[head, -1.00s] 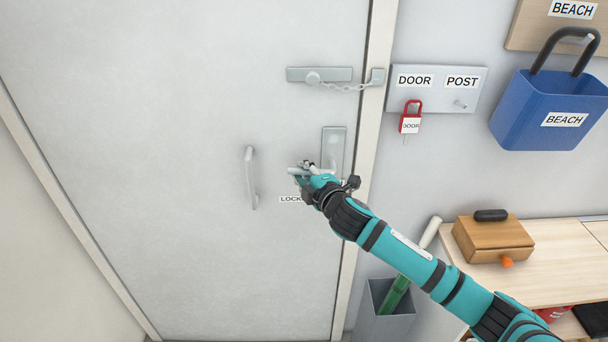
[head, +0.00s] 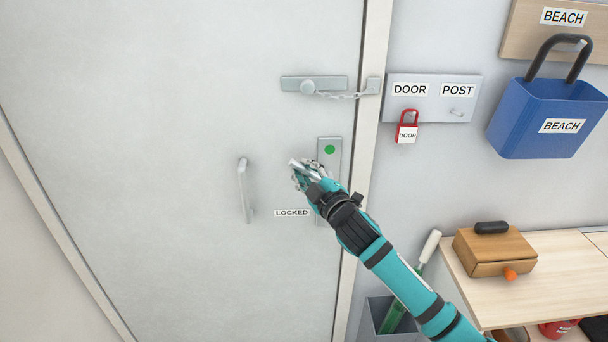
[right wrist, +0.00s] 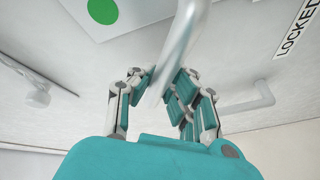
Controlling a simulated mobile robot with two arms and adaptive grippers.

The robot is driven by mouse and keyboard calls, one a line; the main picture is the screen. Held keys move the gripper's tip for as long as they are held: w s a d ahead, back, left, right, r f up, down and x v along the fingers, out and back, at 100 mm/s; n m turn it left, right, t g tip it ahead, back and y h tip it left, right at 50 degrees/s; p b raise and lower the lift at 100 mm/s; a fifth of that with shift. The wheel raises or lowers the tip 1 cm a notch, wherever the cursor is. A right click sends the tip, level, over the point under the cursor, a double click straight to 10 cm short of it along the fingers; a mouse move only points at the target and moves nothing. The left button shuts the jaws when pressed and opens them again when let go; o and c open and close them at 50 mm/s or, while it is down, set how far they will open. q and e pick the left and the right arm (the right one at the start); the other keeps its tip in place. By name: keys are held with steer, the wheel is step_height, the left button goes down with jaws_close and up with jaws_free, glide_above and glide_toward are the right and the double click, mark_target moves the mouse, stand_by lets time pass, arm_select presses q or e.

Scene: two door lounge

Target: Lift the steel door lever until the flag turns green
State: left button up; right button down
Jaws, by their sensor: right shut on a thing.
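The steel door lever (head: 297,163) is tilted up at its free end, in front of its plate (head: 330,160) on the grey door. My right gripper (head: 307,175) is shut on the lever; its fingers hide part of it. In the right wrist view the lever (right wrist: 185,35) runs between the fingers of my right gripper (right wrist: 162,88). The flag (head: 330,149) on the plate shows green, and it is also green in the right wrist view (right wrist: 102,11). My left gripper is not in view.
A door pull handle (head: 244,190) and a LOCKED label (head: 292,213) are beside the lever. A chain latch (head: 318,85) is above. A blue bin (head: 545,115) and a wooden box (head: 495,250) are further right.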

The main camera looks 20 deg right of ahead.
steer(key=shift+f, duration=0.15)
steer(key=c, duration=1.2)
jaws_free()
steer(key=s, duration=0.4)
steer(key=s+d, duration=0.1)
steer(key=s, duration=0.6)
steer(key=shift+s+d+f, duration=0.35)
steer(key=shift+s+d, duration=0.05)
